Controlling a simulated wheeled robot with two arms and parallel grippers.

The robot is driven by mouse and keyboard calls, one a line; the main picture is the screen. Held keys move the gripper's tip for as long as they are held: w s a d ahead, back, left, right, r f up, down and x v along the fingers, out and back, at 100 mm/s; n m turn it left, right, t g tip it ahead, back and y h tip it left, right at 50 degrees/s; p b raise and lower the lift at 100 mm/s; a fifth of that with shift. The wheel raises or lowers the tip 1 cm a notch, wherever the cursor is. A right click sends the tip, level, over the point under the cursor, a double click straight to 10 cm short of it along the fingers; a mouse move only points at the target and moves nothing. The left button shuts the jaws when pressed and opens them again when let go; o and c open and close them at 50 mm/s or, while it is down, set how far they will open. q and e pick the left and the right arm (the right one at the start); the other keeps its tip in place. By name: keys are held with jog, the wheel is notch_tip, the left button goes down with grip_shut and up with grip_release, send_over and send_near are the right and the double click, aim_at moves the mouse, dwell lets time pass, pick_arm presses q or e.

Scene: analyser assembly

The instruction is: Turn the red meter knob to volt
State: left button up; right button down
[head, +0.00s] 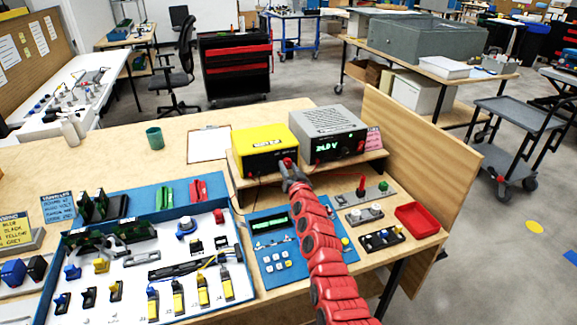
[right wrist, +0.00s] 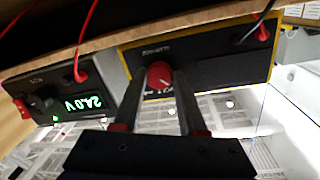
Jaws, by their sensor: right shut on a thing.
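The yellow meter (head: 262,140) stands on the raised wooden shelf at the back of the bench. Its red knob (head: 287,161) is on the dark front face. My right gripper (head: 290,172) reaches up to it from the front. In the right wrist view, which looks upside down, the two fingers of the gripper (right wrist: 164,90) are shut on the red knob (right wrist: 160,75). A white pointer line shows on the knob. The labels around it are too small or partly hidden to read. My left gripper is not in view.
The grey power supply (head: 328,130) stands right of the meter and reads 24.0 V. A blue panel (head: 262,228) with a small screen and buttons lies below my right arm. The parts tray (head: 150,222) is at left, and a red bin (head: 418,219) at right.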

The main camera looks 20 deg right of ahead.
jog(key=m+p, duration=0.1)
jog(key=m, duration=0.3)
jog(key=shift+r, duration=0.15)
jog(key=shift+m+g+y+p, duration=0.4)
jog(key=shift+m+p, duration=0.15)
jog(key=shift+m, duration=1.45)
jog(key=shift+c, duration=2.3)
grip_release()
